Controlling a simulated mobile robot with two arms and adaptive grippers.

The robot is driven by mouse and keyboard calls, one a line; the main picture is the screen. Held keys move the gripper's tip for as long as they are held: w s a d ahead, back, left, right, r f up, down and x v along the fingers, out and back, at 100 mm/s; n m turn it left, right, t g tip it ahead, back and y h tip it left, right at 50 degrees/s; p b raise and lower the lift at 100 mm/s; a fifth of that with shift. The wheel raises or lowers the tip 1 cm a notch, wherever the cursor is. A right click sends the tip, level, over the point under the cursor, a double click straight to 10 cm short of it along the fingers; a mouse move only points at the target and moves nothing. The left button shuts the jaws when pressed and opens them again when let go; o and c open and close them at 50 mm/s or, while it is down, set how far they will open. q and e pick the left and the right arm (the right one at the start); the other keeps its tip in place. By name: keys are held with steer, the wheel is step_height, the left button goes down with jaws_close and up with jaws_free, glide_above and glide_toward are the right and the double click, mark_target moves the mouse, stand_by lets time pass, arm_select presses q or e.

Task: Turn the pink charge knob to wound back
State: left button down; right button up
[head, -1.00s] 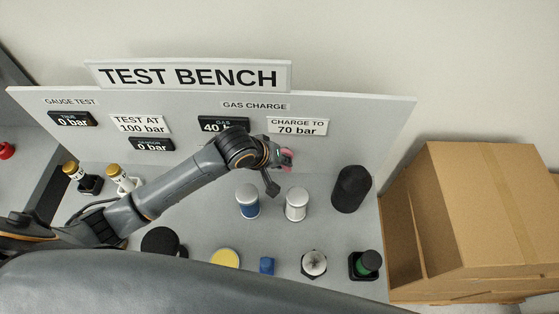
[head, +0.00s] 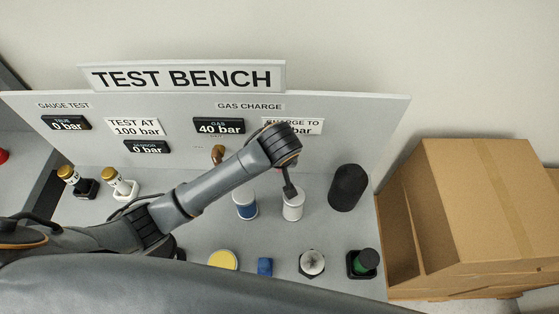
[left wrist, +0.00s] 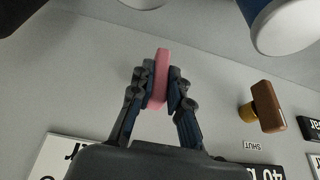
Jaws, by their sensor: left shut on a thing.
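The pink charge knob (left wrist: 162,62) shows in the left wrist view as a narrow bar, nearly upright in the picture, between the two fingers of my left gripper (left wrist: 160,85). The fingers are shut on it from both sides. The gas display (head: 219,126) reads 40 bar. My right gripper is not in view.
A brown handle (head: 217,153) sticks out of the panel left of my wrist, with a "SHUT" label beside it in the left wrist view. A blue-and-white cylinder (head: 245,204), a white cylinder (head: 293,208) and a black cylinder (head: 347,188) stand below. Cardboard boxes (head: 480,210) are at right.

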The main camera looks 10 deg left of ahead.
arm_select(q)
steer(key=shift+s+f, duration=0.1)
steer(key=c, duration=1.3)
jaws_free()
steer(key=v, duration=1.2)
